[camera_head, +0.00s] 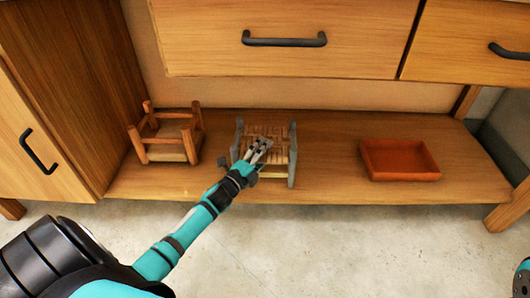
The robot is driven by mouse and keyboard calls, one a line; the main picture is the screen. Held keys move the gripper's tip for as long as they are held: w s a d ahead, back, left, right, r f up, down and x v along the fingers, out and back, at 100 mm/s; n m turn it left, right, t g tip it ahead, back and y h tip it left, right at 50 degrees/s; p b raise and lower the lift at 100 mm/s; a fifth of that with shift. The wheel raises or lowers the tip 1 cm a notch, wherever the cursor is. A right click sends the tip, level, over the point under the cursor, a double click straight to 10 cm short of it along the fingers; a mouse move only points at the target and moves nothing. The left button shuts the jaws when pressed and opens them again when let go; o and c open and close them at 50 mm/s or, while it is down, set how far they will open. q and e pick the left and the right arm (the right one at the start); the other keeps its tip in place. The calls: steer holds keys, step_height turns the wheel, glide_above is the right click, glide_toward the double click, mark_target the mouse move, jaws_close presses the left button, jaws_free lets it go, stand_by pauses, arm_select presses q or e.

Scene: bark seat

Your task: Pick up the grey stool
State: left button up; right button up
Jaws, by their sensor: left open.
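The grey stool (291,155) is small, with grey side posts and a woven tan seat. It stands on the low wooden shelf in the middle of the camera_head view. My left gripper (260,147) reaches in from the lower left and is open. Its fingers overlap the front of the stool's seat in the picture, and hide part of it. I cannot tell whether they touch it. My right gripper is not in view; only a bit of teal and black shows at the right edge.
A brown wooden stool (167,140) stands to the left on the same shelf (325,170). An orange-brown tray (400,160) lies to the right. Drawers with dark handles (284,40) overhang the shelf. A cabinet side closes off the left. The pale floor in front is clear.

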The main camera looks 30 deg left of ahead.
arm_select(q)
steer(key=shift+w, duration=0.5)
steer(key=shift+r, duration=0.15)
jaws_close()
